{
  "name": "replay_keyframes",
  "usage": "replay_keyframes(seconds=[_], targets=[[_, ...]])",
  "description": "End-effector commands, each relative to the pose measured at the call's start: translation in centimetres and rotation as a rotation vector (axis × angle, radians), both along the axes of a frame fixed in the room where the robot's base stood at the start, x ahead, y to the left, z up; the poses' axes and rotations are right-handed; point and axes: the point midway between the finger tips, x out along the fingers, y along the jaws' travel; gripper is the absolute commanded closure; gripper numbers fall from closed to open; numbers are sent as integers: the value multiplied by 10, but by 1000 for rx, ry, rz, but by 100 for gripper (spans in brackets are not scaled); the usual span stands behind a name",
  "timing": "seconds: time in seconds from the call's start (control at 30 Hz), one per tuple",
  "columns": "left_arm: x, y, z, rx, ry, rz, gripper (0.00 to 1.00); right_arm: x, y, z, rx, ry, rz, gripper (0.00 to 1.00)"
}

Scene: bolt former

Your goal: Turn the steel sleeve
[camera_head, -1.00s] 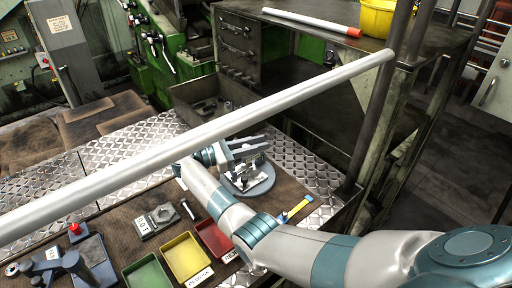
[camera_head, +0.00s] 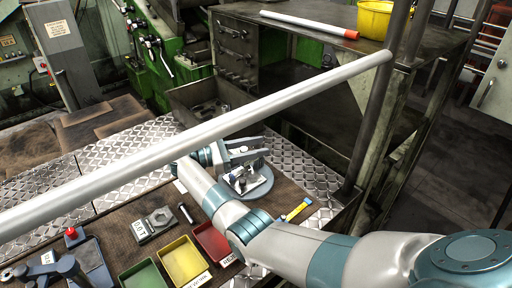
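My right gripper (camera_head: 262,146) hangs over a round blue-grey plate (camera_head: 262,190) on the bench. Its two fingers look spread, with a gap between them. Pale metal parts (camera_head: 243,181) stand on the plate just below the fingers, partly hidden by the gripper. I cannot tell for sure which of them is the steel sleeve, or whether a finger touches it. A short dark pin-like piece with a light end (camera_head: 185,213) lies on the brown mat left of my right arm. My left gripper is not in view.
A long pale bar (camera_head: 200,135) crosses the view above the bench. Green (camera_head: 143,277), yellow (camera_head: 183,262) and red (camera_head: 213,240) trays line the front. A plate marked OUT holds a hex piece (camera_head: 159,217). A red-button device (camera_head: 72,236) stands at left.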

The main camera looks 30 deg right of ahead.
Motion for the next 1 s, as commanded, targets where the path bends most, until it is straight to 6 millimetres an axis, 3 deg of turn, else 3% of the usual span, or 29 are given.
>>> replay_keyframes(seconds=[0.37, 0.8, 1.0], targets=[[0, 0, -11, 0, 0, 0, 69, 5, 19, -3, 2, 0, 2, 61], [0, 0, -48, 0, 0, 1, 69, 23, 92, -5, 4, 0, 3, 61], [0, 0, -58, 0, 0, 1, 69, 28, 108, -3, 2, 0, -1, 61]])
